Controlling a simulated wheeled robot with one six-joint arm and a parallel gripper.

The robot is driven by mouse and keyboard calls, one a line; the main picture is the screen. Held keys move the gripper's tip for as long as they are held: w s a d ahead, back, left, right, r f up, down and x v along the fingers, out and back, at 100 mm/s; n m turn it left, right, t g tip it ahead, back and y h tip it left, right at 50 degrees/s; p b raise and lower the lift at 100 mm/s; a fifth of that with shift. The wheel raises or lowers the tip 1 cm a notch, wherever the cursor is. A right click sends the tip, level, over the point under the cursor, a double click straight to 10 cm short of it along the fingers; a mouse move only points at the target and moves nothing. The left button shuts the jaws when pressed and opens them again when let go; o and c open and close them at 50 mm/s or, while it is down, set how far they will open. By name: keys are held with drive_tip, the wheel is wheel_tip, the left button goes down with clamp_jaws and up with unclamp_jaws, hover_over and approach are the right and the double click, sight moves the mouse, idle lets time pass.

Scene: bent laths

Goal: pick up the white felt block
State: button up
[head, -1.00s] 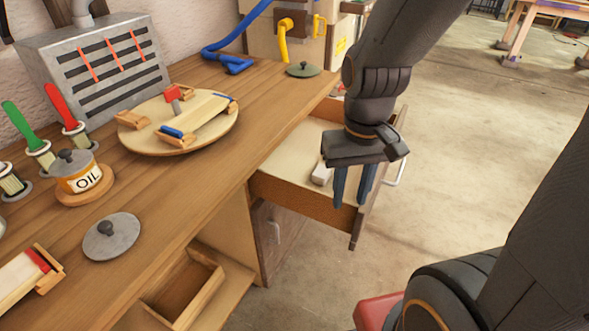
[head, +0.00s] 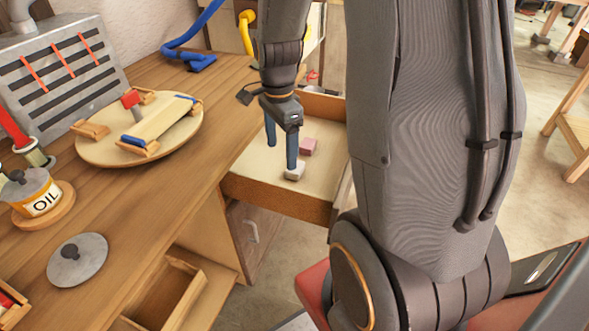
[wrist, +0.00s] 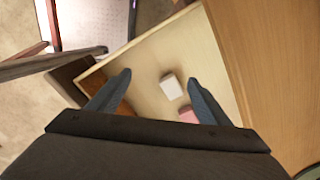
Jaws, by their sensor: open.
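The white felt block (head: 295,171) lies on the floor of the open drawer (head: 326,197), near its front panel. In the wrist view the white block (wrist: 171,87) shows between the two fingers, closer to the right one. My gripper (head: 281,156) is open and empty. It points down over the drawer; in the head view one blue finger overlaps the top edge of the white block, and I cannot tell whether they touch. A pink block (head: 308,147) lies just behind the white one. It is partly hidden by the right finger in the wrist view (wrist: 188,115).
The wooden bench top (head: 165,215) borders the drawer on the left. It carries a round board (head: 180,142), an oil pot (head: 42,199) and a grey lid (head: 77,260). The drawer walls stand around the blocks. An open box (head: 165,295) sits below the bench.

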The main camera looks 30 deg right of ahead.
drive_tip(key=w+d+f+m, duration=0.1)
drive_tip(key=d+m, duration=0.1)
drive_tip(key=m, duration=0.1)
drive_tip(key=w+d+f+m, duration=0.1)
drive_tip(key=w+d+m, duration=0.1)
drive_tip(key=m, duration=0.2)
drive_tip(key=w+d+f+m, duration=0.1)
drive_tip(key=d+f+m, duration=0.1)
drive_tip(key=d+m, duration=0.1)
drive_tip(key=shift+w, duration=0.2)
drive_tip(key=shift+s+a+f+p, duration=0.1)
drive_tip(key=shift+f+p, duration=0.35)
drive_tip(key=shift+f, duration=1.45)
drive_tip(key=shift+a+f+p, duration=0.1)
drive_tip(key=shift+f+p, duration=0.35)
drive_tip(key=shift+f, duration=1.4)
drive_tip(key=c, duration=1.1)
drive_tip(key=shift+r, duration=0.1)
wheel_tip(320, 180, up, 10)
drive_tip(key=shift+f+b, duration=0.1)
drive_tip(key=shift+b, duration=0.45)
